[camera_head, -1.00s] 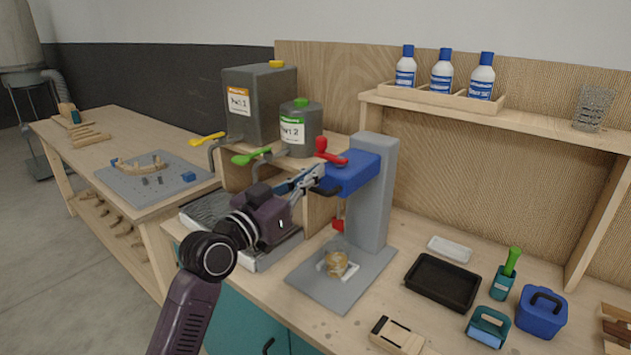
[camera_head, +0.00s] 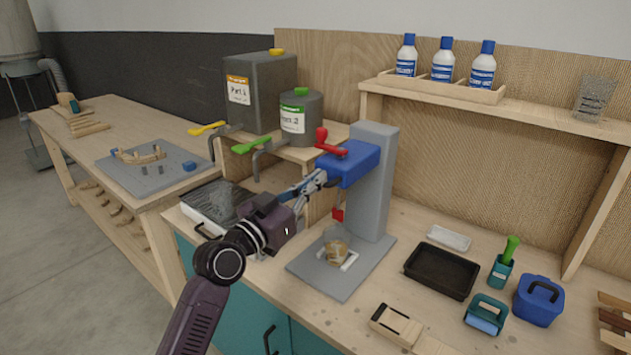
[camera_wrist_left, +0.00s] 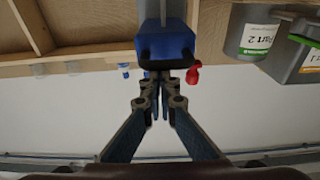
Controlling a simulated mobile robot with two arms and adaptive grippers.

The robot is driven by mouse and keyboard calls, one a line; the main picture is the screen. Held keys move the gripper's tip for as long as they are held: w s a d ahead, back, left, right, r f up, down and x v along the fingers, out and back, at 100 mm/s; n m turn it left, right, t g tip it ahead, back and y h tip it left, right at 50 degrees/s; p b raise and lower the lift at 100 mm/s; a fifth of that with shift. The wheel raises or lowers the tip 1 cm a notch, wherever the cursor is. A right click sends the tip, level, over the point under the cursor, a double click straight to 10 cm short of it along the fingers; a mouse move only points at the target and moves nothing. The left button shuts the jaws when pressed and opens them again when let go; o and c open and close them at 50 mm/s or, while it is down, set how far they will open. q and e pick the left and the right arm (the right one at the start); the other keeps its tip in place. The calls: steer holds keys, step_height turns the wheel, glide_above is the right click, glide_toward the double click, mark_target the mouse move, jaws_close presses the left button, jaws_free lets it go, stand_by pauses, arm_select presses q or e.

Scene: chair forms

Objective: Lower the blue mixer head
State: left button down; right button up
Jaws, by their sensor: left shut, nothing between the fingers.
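The blue mixer head (camera_head: 355,163) sits high on a grey column (camera_head: 376,190). A red lever (camera_head: 329,143) is on its top left side, and a red mixing tool (camera_head: 338,212) hangs below it. A clear cup with tan contents (camera_head: 337,250) stands on the grey base under the tool. My left gripper (camera_head: 318,178) is shut and empty, its tips at the front left end of the head; I cannot tell if they touch it. In the left wrist view the blue head (camera_wrist_left: 165,48) is just beyond the shut fingertips (camera_wrist_left: 163,76). My right gripper is not in view.
Two grey containers with yellow (camera_head: 207,128) and green (camera_head: 252,146) taps stand left of the mixer. A black tray (camera_head: 441,271), a blue bin (camera_head: 539,301) and small tools lie to the right. A shelf (camera_head: 500,110) with several bottles is above.

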arm_select(q)
step_height(320, 180, down, 13)
steer(key=b, duration=1)
steer(key=shift+f, duration=0.2)
steer(key=shift+d, duration=0.1)
step_height(320, 180, up, 5)
steer(key=p, duration=0.3)
steer(key=b+v, duration=0.2)
steer(key=v, duration=0.7)
steer(key=shift+f, duration=0.25)
steer(key=shift+s+f, duration=0.1)
